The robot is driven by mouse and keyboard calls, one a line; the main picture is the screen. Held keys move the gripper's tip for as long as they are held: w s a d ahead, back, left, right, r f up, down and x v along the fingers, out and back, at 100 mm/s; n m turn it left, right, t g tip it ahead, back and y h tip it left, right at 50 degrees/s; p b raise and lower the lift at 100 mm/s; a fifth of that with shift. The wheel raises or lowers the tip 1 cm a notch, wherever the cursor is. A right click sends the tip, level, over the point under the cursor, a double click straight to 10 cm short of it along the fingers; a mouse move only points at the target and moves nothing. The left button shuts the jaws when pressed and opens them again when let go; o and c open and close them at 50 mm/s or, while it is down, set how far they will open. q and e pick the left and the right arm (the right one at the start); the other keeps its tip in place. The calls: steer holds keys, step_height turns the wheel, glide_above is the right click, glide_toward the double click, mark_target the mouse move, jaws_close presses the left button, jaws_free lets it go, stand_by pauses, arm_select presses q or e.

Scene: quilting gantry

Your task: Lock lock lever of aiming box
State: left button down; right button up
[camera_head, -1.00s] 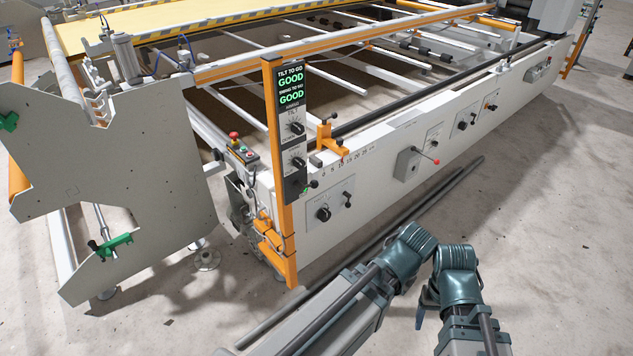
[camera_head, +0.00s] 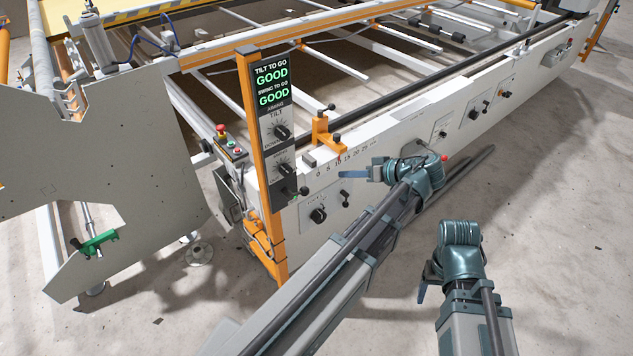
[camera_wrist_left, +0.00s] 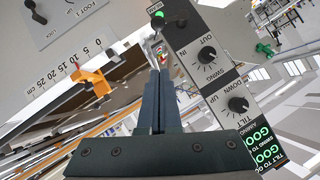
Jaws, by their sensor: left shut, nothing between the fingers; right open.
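The aiming box (camera_head: 278,140) is a tall panel on an orange post, with two green GOOD readouts and TILT and SWING knobs. At its lower end a short lever with a black ball (camera_head: 303,191) sticks out beside a green spot; I take this as the lock lever. In the left wrist view the panel (camera_wrist_left: 205,62) appears turned over, with the ball and green spot at its top end. My left gripper (camera_head: 343,174) is shut and empty, pointing left towards the box, apart from the lever in the picture; its fingers (camera_wrist_left: 155,90) fill the wrist view's middle. My right gripper (camera_head: 421,292) hangs low, away from the machine.
An orange bracket (camera_head: 323,130) stands above a centimetre scale on the white beam (camera_head: 365,185). A red-tipped lever (camera_head: 443,158) is right, behind my left arm. Floor is clear at the right.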

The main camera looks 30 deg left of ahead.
arm_select(q)
steer(key=s+d+f+b+x, duration=0.1)
steer(key=f+b+x, duration=0.1)
steer(key=b+x, duration=0.6)
steer(key=shift+x, duration=2.45)
steer(key=shift+s+d+f, duration=0.1)
steer(key=shift+s+f, duration=0.05)
steer(key=shift+s, duration=0.15)
